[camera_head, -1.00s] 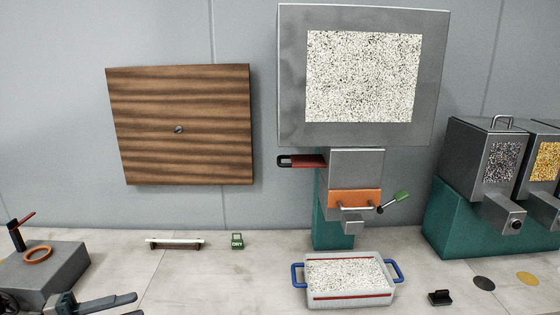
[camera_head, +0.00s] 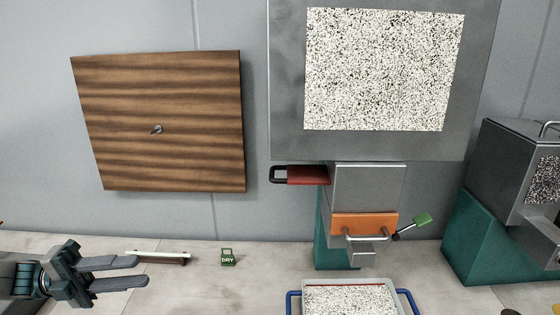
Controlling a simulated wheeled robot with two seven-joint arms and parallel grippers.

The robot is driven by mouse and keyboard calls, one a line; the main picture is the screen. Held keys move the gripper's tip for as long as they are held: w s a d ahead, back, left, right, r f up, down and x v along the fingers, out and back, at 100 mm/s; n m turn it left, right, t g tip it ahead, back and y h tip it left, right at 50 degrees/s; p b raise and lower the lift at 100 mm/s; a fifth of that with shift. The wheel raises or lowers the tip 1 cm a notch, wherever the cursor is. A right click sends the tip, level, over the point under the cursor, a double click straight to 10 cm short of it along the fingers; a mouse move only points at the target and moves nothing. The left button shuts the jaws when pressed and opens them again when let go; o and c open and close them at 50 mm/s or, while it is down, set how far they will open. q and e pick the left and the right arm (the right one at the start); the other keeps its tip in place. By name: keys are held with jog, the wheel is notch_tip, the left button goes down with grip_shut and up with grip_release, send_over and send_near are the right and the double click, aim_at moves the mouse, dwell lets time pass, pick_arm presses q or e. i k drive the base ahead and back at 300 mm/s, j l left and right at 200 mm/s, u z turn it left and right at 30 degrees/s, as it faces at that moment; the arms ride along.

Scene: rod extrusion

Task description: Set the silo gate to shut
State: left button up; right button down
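The silo (camera_head: 485,60) is a large grey box on the wall with a speckled window. Under it a red gate slide (camera_head: 308,175) with a dark loop handle (camera_head: 279,175) sticks out to the left of the grey chute (camera_head: 368,188). My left gripper (camera_head: 142,272) is at the lower left, its two fingers apart and empty, pointing right. It is well left of and below the gate handle, touching nothing that I can see. My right gripper is not in view.
A white tray of speckled pellets with blue handles (camera_head: 292,303) stands below the chute. An orange panel (camera_head: 363,224) and green-tipped lever (camera_head: 422,219) are on the chute. A green DRY tag (camera_head: 228,257) and a pale rod (camera_head: 160,255) lie on the table.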

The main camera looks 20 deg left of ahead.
aim_at(296, 174)
jog(key=i, duration=1.1)
